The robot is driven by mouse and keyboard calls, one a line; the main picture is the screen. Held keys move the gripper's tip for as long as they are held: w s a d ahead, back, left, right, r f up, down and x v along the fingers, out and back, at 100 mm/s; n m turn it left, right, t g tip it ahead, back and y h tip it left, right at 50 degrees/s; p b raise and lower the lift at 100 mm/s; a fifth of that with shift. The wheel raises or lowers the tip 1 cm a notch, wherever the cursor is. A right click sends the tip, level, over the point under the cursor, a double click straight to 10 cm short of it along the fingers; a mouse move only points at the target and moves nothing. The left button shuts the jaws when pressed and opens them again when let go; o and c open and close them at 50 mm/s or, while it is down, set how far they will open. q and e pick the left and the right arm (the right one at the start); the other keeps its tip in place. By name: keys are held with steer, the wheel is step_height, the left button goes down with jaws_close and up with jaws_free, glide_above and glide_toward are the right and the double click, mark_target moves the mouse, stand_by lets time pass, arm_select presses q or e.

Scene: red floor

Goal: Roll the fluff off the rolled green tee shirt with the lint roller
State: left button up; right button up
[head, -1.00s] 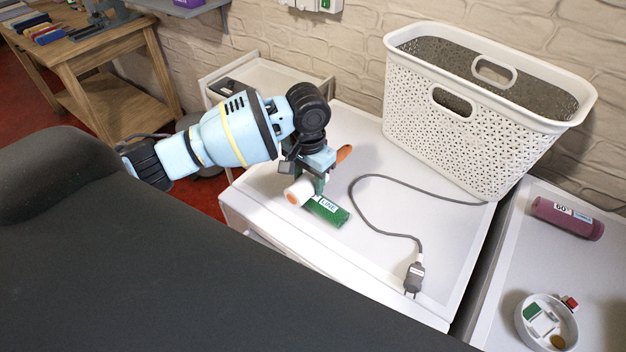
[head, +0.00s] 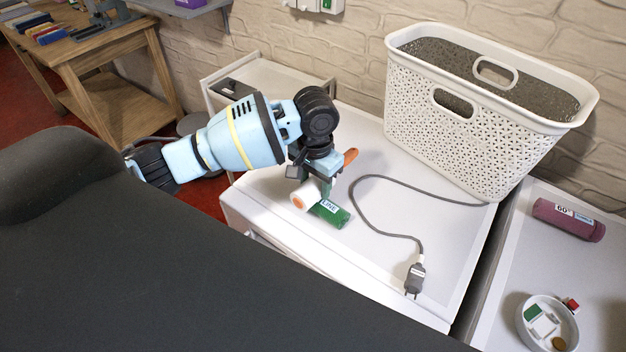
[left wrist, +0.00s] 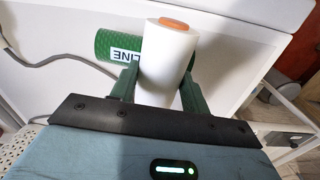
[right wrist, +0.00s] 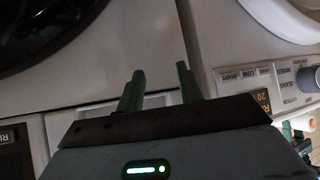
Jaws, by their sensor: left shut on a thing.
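The rolled green tee shirt (head: 332,214) lies on the white machine top, a white label reading LINE around it. It also shows in the left wrist view (left wrist: 116,44), partly hidden behind the roller. The lint roller (head: 304,196) has a white roll, an orange end cap and an orange handle. My left gripper (head: 318,188) is shut on it, its fingers either side of the white roll (left wrist: 168,66). The roll overlaps the tee's left end; I cannot tell whether they touch. Any fluff is too small to see. My right gripper (right wrist: 160,72) is open and empty before a white machine front.
A grey cord with a plug (head: 414,276) lies right of the tee. A white perforated basket (head: 470,130) stands at the back. On the right-hand top are a rolled purple cloth (head: 568,219) and a round white dish (head: 523,318) with small items.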

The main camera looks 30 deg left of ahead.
arm_select(q)
steer(key=shift+d, duration=0.15)
steer(key=shift+s+d, duration=0.2)
steer(key=shift+d, duration=0.7)
steer(key=shift+s+d, duration=0.2)
steer(key=shift+d, duration=0.85)
steer(key=shift+s+d, duration=0.25)
steer(key=shift+d, duration=0.8)
steer(key=shift+r, duration=0.1)
